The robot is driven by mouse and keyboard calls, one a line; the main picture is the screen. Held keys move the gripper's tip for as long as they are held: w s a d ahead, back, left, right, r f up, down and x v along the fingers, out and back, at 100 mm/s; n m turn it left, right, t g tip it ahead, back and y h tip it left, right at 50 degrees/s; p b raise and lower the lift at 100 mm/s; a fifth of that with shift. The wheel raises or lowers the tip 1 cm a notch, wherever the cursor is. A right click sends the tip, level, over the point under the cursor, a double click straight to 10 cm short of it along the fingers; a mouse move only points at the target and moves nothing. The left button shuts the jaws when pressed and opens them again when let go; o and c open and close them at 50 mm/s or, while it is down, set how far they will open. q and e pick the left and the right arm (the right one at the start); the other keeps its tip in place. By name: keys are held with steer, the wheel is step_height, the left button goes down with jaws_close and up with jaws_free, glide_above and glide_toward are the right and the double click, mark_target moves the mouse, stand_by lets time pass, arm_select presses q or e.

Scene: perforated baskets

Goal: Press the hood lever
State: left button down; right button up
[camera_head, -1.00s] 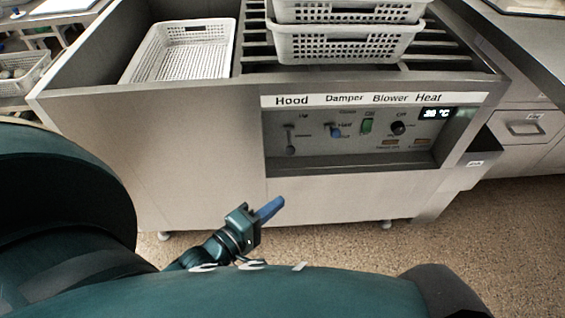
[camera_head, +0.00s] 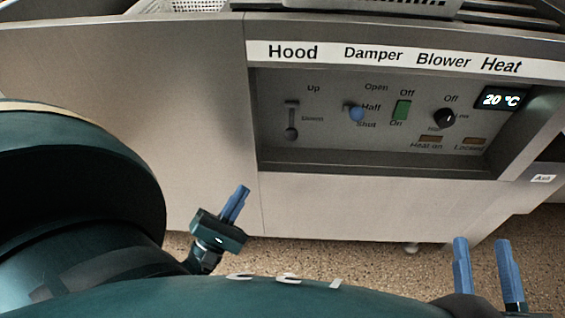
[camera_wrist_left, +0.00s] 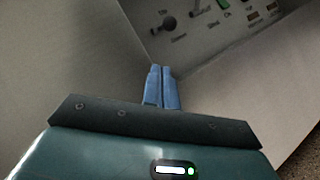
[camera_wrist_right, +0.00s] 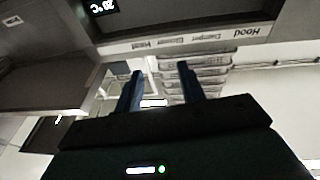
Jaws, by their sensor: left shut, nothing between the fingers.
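The hood lever (camera_head: 290,132) is a dark round knob at the low end of a short vertical slot, under the "Hood" label in the recessed control panel. It also shows at the top of the left wrist view (camera_wrist_left: 168,24). My left gripper (camera_head: 240,197) is shut and empty, below and left of the lever and apart from it; its blue fingers point up toward the panel. In the left wrist view its fingertips (camera_wrist_left: 159,68) are together, short of the knob. My right gripper (camera_head: 484,242) is open and empty at the lower right, its fingers well apart.
A display (camera_head: 502,99) reads 20 °C. The panel's lower ledge (camera_head: 370,165) juts below. White baskets (camera_wrist_right: 195,75) show in the right wrist view.

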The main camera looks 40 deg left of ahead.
arm_select(q)
steer(key=shift+w+f+b, duration=0.2)
steer(key=shift+f+b, duration=0.15)
steer(key=shift+f, duration=0.4)
arm_select(e)
steer(key=shift+w+a+f+y, duration=0.15)
steer(key=shift+a+f+y, duration=0.05)
steer(key=shift+y, duration=0.3)
arm_select(q)
steer(key=b, duration=0.2)
glide_toward(292, 121)
step_height(292, 121, down, 3)
steer(key=w+a, duration=0.2)
steer(key=shift+w+d+r, duration=0.35)
steer(key=shift+d+r, duration=0.1)
steer(key=shift+r, duration=0.35)
steer(key=shift+w+d+r, duration=0.3)
steer(key=shift+d+r, duration=0.15)
steer(key=shift+r, duration=0.35)
arm_select(e)
steer(key=shift+w+d+r+n+t+y, duration=0.1)
steer(key=shift+w+r+n+t+y, duration=0.15)
steer(key=shift+r+n, duration=0.25)
steer(key=shift+w+d+r+n+t+y, duration=0.15)
steer(key=shift+r+n+t+y, duration=0.1)
steer(key=shift+r+n+t, duration=0.2)
steer(key=shift+a+r, duration=0.1)
